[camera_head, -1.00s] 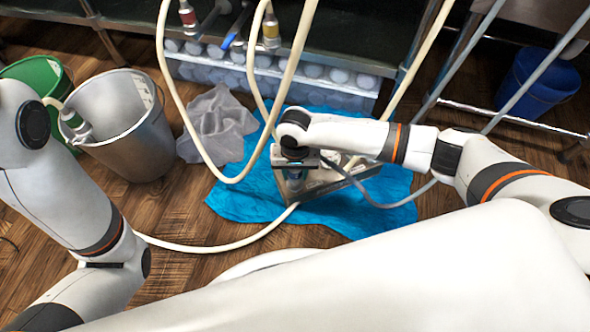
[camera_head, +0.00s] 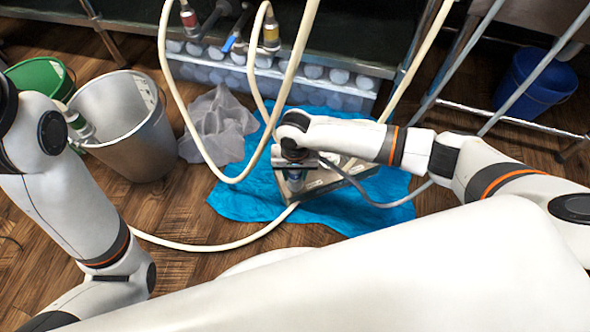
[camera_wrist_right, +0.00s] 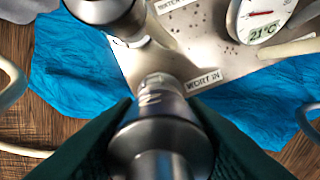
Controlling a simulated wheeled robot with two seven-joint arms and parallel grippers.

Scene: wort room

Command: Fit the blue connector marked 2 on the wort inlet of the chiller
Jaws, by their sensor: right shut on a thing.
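The chiller (camera_head: 330,181) is a metal block on a blue cloth, and its plate (camera_wrist_right: 225,45) shows in the right wrist view. A "WORT IN" label (camera_wrist_right: 203,80) sits beside the wort inlet (camera_wrist_right: 158,82), a pale metal fitting. My right gripper (camera_head: 292,168) is over the near left end of the chiller. Its dark green fingers are shut on a metallic, dark-bodied connector (camera_wrist_right: 160,138), in line with the inlet. I cannot tell whether the two touch, and no blue or clear 2 shows on the connector. My left gripper is out of view.
Another metal fitting (camera_wrist_right: 108,12) and a 21°C gauge (camera_wrist_right: 262,20) stand on the chiller. Pale hoses (camera_head: 215,247) loop around it.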

